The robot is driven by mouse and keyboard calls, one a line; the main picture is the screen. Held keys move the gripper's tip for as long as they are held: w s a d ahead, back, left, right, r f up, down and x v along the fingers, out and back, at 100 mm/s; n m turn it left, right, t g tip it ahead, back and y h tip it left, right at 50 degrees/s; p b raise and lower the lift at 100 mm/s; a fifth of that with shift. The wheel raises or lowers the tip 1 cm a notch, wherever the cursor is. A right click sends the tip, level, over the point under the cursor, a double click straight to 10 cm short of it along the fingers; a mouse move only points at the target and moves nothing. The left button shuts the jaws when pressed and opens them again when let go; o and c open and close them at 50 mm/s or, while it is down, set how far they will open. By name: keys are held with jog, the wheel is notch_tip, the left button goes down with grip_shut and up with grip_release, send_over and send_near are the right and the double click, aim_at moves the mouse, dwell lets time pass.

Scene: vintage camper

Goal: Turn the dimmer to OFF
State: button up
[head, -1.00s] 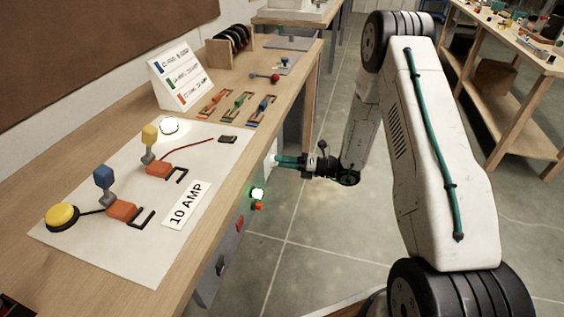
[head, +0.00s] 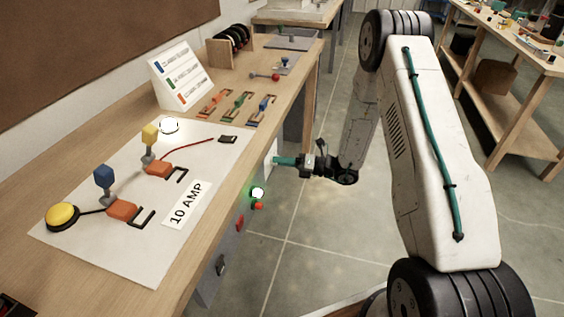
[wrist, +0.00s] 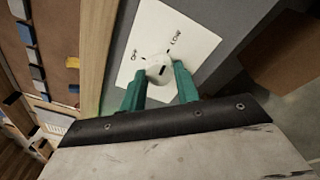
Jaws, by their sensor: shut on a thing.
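The dimmer is a round white knob (wrist: 153,72) with a dark mark, on a white plate (wrist: 196,38) lettered OFF at the left and LOW at the upper right in the wrist view. I cannot tell exactly which label the mark points to. My gripper (wrist: 160,76) has its two green fingers on either side of the knob, shut on it. In the head view my gripper (head: 287,161) reaches the front face of the bench from the right. The knob is hidden there, and only a sliver of the plate (head: 270,160) shows.
The wooden bench (head: 100,138) bears a white board (head: 120,253) with a 10 AMP label (head: 187,205), a yellow button (head: 62,215) and switches.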

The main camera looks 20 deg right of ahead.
jog(key=n, duration=0.4)
jog(key=shift+r+n+t+h, duration=0.1)
jog(key=shift+n+t+h, duration=0.25)
jog(key=shift+n, duration=2.6)
jog(key=shift+r+n+t+h, duration=0.15)
jog(key=shift+n+h, duration=0.3)
jog(key=shift+n, duration=2.5)
jog(key=o, duration=1)
jog(key=shift+w+f, duration=0.1)
